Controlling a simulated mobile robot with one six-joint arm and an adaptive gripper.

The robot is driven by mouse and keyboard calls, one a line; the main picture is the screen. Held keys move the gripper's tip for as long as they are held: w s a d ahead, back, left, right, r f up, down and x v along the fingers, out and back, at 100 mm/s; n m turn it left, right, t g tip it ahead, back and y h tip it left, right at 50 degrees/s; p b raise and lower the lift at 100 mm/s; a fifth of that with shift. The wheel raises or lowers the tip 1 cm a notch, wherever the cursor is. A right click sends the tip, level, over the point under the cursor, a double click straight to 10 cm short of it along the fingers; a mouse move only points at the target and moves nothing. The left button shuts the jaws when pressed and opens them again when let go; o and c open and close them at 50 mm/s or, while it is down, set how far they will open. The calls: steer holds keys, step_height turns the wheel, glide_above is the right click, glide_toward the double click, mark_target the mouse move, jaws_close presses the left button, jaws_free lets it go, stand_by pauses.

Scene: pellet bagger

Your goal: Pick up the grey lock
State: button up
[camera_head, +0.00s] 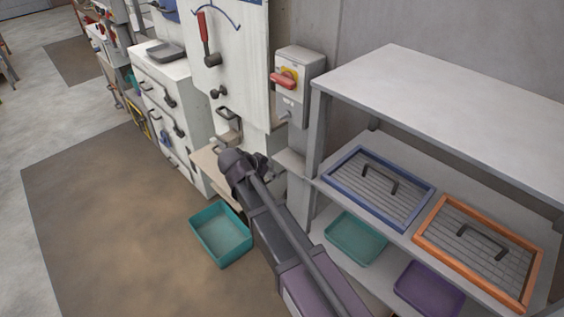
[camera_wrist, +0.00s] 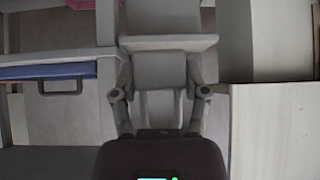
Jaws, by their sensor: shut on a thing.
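The grey lock (camera_wrist: 160,74) shows in the wrist view as a plain grey block between the two fingers. Two pale strips run from it toward the palm, and I cannot tell if they are its shackle. My gripper (camera_wrist: 160,84) has a finger on each side of the block and is shut on it. In the head view my gripper (camera_head: 243,165) is in front of the white machine, low and left of the grey shelf. The fingertips and the lock cannot be made out there.
A grey switch box (camera_head: 299,82) with a red handle hangs on the right of the white machine (camera_head: 235,60). A shelf (camera_head: 445,90) on the right holds a blue-framed tray (camera_head: 349,203) and an orange-framed one (camera_head: 440,257). A teal bin (camera_head: 220,232) stands on the floor.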

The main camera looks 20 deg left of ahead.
steer(key=shift+s+a, duration=0.25)
steer(key=shift+s, duration=0.4)
steer(key=shift+s+a, duration=0.25)
steer(key=shift+s, duration=0.4)
steer(key=shift+s+a, duration=0.25)
steer(key=shift+s, duration=0.4)
steer(key=shift+r, duration=0.1)
steer(key=w+r+p, duration=0.3)
steer(key=r+p, duration=1.1)
steer(key=shift+a+m+h, duration=0.3)
steer(key=shift+a, duration=0.1)
steer(key=shift+w+d+f, duration=0.1)
steer(key=shift+w+f, duration=0.05)
steer(key=shift+w, duration=0.15)
steer(key=w+d+f+b, duration=0.1)
steer(key=w+d, duration=0.2)
steer(key=w, duration=0.4)
steer(key=shift+w+f+b, duration=0.2)
steer(key=shift+w+b, duration=0.1)
steer(key=shift+w, duration=0.05)
stand_by(0.5)
steer(key=shift+d, duration=0.1)
stand_by(0.7)
